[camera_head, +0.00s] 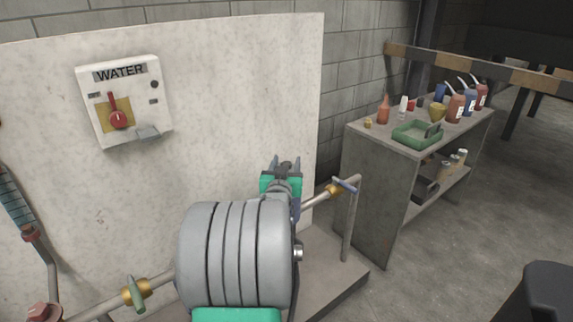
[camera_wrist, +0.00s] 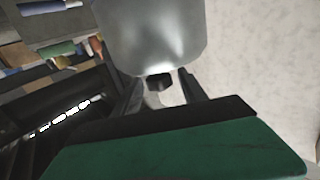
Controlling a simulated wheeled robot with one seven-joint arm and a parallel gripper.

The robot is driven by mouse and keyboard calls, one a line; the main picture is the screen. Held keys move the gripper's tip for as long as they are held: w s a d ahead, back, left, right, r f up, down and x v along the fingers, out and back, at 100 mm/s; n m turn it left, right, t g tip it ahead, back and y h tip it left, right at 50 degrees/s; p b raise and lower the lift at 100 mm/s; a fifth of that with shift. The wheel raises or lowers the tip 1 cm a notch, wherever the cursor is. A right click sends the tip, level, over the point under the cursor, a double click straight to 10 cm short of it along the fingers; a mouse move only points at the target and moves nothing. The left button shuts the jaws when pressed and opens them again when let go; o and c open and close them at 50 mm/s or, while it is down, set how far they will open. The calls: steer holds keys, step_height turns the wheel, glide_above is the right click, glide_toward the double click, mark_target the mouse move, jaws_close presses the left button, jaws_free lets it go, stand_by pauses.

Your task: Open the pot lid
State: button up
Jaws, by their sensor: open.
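In the wrist view a shiny grey rounded body (camera_wrist: 150,35), which looks like the pot or its lid, fills the top middle. A small dark knob (camera_wrist: 158,82) sticks out of it. My gripper (camera_wrist: 160,80) is open, with one finger on each side of the knob and a visible gap to each. I cannot tell how deep the knob sits between the fingers. The seam between lid and pot is not clear. In the head view my gripper (camera_head: 285,162) shows beyond my grey arm; I cannot make out a pot there, and my arm may hide it.
A pale wall panel (camera_head: 230,110) stands behind, with a WATER box (camera_head: 125,100) and red knob. A pipe (camera_head: 320,198) with valve handles runs low. At right a grey shelf unit (camera_head: 365,185) holds a green tray (camera_head: 418,135) and several bottles.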

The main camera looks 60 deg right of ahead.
jaws_close()
stand_by(0.4)
stand_by(0.9)
